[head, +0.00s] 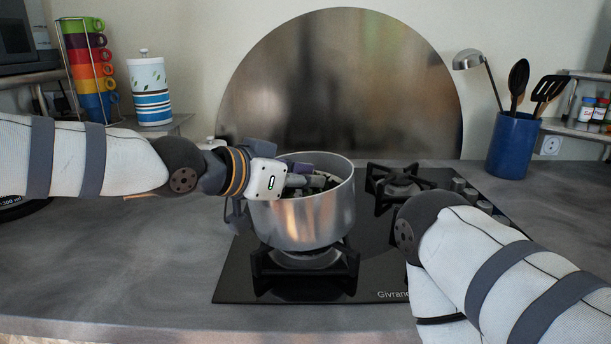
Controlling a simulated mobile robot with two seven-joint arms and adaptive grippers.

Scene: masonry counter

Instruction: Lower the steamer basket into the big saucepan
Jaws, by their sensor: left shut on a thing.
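The big saucepan (312,222) is a shiny metal pot standing upright on the left front burner of the hob. My left gripper (312,184) reaches over its left rim, with the fingers in the pan's mouth. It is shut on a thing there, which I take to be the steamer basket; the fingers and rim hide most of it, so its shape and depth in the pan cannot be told. My right arm comes in at the lower right, and its gripper is out of view.
The black hob (385,270) has a free burner (400,183) behind right and knobs along its right side. A blue utensil pot (513,147), a striped canister (150,92) and a stack of coloured cups (90,70) stand at the back.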

